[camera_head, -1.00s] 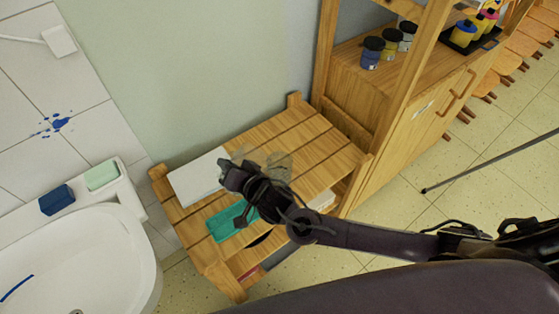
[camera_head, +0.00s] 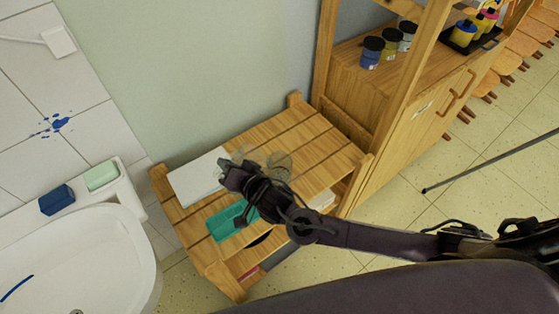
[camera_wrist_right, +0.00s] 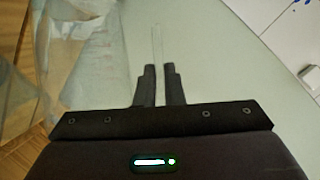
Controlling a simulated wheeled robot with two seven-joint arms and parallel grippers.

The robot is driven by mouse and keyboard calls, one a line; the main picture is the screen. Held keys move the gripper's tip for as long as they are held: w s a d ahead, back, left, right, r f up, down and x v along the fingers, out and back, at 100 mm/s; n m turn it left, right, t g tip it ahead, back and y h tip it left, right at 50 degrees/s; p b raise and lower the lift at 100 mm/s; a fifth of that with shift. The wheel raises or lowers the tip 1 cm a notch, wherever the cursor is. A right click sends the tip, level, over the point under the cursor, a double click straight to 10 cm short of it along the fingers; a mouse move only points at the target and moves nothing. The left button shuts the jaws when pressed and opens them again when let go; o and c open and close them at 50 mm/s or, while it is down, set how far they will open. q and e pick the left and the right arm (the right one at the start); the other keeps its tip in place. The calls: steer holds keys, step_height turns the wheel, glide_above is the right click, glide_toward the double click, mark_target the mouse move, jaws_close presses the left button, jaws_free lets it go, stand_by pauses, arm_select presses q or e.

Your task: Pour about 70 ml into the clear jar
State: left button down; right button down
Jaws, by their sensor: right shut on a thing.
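My right gripper (camera_head: 238,172) is over the slatted wooden bench. In the right wrist view its fingers (camera_wrist_right: 159,85) are shut on a thin, clear upright piece (camera_wrist_right: 158,42), which looks like part of a see-through vessel. A clear round vessel (camera_head: 280,167), seemingly the jar, shows just right of the gripper in the head view. Large see-through walls (camera_wrist_right: 95,60) fill the left of the wrist view; I cannot tell which vessel they belong to. No liquid level can be made out. The gripper and wrist hide part of the bench. My left gripper is out of view.
The bench (camera_head: 310,135) also bears a white flat item (camera_head: 197,177) and a teal tray (camera_head: 226,220). A white sink (camera_head: 80,250) is at left, a wooden cabinet (camera_head: 405,130) with paint pots at right. The bench's back right is clear.

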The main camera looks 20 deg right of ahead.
stand_by(0.7)
steer(key=shift+a+f+n, duration=0.3)
steer(key=shift+a+f, duration=0.1)
steer(key=shift+f, duration=0.15)
steer(key=s+a+f+n+h+b, duration=0.1)
steer(key=a+f+n+h, duration=0.3)
steer(key=a+f+n, duration=0.2)
steer(key=shift+s+a+f+b, duration=0.25)
steer(key=shift+a+f+b, duration=0.05)
steer(key=shift+a+f, duration=0.45)
